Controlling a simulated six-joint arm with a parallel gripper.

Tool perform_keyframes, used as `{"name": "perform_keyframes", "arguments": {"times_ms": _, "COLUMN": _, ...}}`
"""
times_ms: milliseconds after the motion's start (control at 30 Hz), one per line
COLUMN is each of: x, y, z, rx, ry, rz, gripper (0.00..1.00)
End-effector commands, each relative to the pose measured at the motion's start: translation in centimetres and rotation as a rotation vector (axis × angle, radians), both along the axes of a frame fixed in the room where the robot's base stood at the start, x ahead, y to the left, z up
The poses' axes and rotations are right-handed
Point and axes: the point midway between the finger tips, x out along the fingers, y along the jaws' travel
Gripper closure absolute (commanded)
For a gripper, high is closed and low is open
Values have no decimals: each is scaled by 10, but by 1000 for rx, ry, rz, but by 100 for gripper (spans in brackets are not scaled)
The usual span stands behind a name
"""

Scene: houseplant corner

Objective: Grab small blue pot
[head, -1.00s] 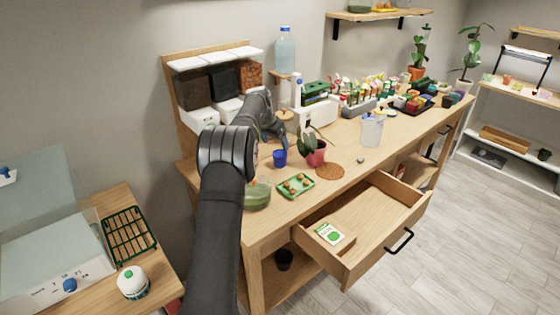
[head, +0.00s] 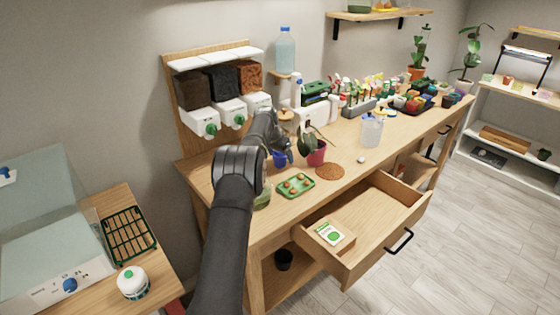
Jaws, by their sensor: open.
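The small blue pot (head: 279,161) stands on the wooden workbench, just left of a red pot with a leafy plant (head: 316,153). My gripper (head: 283,152) is open and reaches down at the blue pot from behind and above. Its dark fingers overlap the pot in the head view and hide part of it. I cannot tell whether they touch the pot or are on both sides of it.
A green tray with small brown pieces (head: 296,186) and a round cork mat (head: 330,171) lie in front. A green bowl (head: 262,196) is partly behind my arm. A clear jug (head: 371,132) stands to the right. The drawer (head: 372,225) is open.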

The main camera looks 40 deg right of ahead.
Motion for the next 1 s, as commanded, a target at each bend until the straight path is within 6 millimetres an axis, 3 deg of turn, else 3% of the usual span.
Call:
{"name": "perform_keyframes", "arguments": {"times_ms": 33, "x": 0, "y": 0, "z": 0, "rx": 0, "ry": 0, "rz": 0, "gripper": 28}}
{"name": "perform_keyframes", "arguments": {"times_ms": 233, "x": 0, "y": 0, "z": 0, "rx": 0, "ry": 0, "rz": 0, "gripper": 67}}
{"name": "perform_keyframes", "arguments": {"times_ms": 633, "x": 0, "y": 0, "z": 6, "rx": -1, "ry": 0, "rz": 0, "gripper": 69}}
{"name": "perform_keyframes", "arguments": {"times_ms": 900, "x": 1, "y": 0, "z": 43, "rx": -1, "ry": -2, "rz": 1, "gripper": 69}}
{"name": "perform_keyframes", "arguments": {"times_ms": 1000, "x": -17, "y": -5, "z": 52, "rx": 1, "ry": 0, "rz": -2, "gripper": 69}}
